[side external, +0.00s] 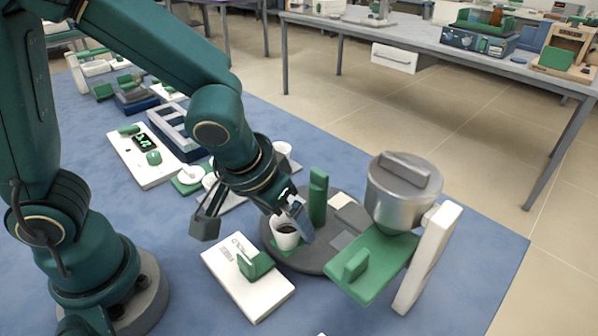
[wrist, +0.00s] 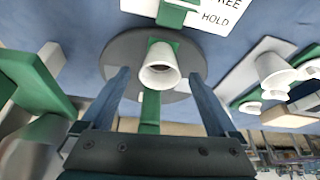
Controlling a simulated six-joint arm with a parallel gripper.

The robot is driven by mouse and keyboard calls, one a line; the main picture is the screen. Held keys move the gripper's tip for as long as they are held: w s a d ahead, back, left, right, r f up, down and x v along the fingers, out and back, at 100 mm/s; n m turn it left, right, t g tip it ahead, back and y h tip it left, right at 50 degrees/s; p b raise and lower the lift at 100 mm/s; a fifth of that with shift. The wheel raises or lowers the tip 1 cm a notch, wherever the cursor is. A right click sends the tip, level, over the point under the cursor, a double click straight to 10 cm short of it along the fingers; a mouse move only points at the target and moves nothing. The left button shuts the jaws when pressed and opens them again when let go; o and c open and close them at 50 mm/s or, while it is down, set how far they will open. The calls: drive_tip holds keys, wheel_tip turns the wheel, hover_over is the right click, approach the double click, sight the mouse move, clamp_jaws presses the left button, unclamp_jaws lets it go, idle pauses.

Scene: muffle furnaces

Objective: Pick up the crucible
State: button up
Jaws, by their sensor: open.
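The white crucible (side external: 286,235), a small tapered cup with a dark inside, stands on a green patch of a round grey plate (side external: 340,207). In the wrist view the crucible (wrist: 161,72) shows between my two fingers, with gaps on both sides. My gripper (side external: 290,213) is open and angled down close to the crucible; one blue-grey finger partly covers it in the side view. In the wrist view my gripper (wrist: 158,77) holds nothing.
A green post (side external: 318,197) rises from the plate behind the crucible. A silver pot-shaped unit (side external: 402,190) on a green base stands right. A white board (side external: 262,290) with a green block lies in front. More white cups (side external: 282,149) stand behind my wrist.

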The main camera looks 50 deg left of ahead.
drive_tip(key=shift+x, duration=1)
clamp_jaws()
drive_tip(key=shift+r, duration=0.1)
